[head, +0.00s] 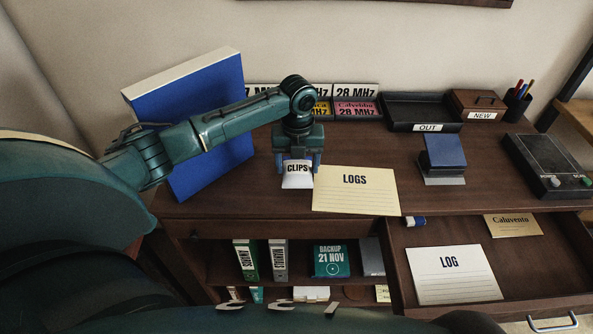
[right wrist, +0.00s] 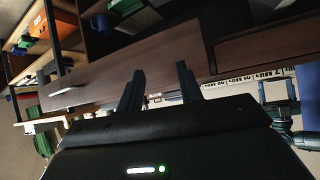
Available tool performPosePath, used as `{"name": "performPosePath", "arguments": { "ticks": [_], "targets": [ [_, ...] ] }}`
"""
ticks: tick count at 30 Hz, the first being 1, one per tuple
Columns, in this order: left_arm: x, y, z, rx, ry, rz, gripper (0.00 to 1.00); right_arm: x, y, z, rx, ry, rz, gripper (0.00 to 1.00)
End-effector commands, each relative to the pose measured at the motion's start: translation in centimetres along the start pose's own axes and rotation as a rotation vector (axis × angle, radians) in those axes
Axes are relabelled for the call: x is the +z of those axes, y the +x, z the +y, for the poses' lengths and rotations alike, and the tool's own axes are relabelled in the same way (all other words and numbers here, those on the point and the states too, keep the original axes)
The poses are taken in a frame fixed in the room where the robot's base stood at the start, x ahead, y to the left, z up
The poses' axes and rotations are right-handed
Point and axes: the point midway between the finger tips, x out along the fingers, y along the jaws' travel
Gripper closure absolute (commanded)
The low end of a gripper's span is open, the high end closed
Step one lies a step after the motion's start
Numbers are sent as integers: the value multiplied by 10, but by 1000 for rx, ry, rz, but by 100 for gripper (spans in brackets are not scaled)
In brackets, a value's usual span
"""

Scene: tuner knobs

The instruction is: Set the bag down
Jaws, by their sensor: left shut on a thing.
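The bag (head: 297,182) is small and pale with a label reading CLIPS. It is at the desk's front left, upright under my left gripper (head: 298,164). My left gripper points down from above and is shut on the bag's upper part, which the fingers partly hide. The bag's bottom is at or very close to the desk top (head: 395,165); I cannot tell if it touches. In the right wrist view, my right gripper (right wrist: 160,90) has its two fingers apart with nothing between them, facing wooden furniture.
A LOGS sheet (head: 356,190) lies just right of the bag. A big blue binder (head: 195,110) leans at the left. An OUT tray (head: 422,108), a blue stamp-like block (head: 444,152) and a knobbed device (head: 553,165) stand farther right. An open drawer (head: 385,262) juts out at front right.

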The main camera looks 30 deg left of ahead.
Motion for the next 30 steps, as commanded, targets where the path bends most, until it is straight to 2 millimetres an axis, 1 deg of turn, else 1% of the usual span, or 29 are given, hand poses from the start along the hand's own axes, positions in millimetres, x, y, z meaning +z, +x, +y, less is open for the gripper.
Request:
{"name": "performPosePath", "arguments": {
  "ticks": [3,7,14,18,19,27,30],
  "targets": [
    [-1,17,0,2,0,4,55,0,0,0,0,0,0,64],
    [-1,32,0,1,-1,1,55,-1,0,0,0,0,0,64],
    [0,33,0,0,0,0,55,-4,2,1,1,-2,7,64],
    [0,37,0,0,0,0,55,-5,3,1,1,-3,11,64],
    [0,37,0,0,0,0,32,-6,3,1,1,-3,12,64],
    [-1,37,0,1,0,1,11,-6,3,1,0,-3,13,64],
    [-1,37,0,1,0,1,11,-6,3,0,0,-3,13,64]
  ]
}}
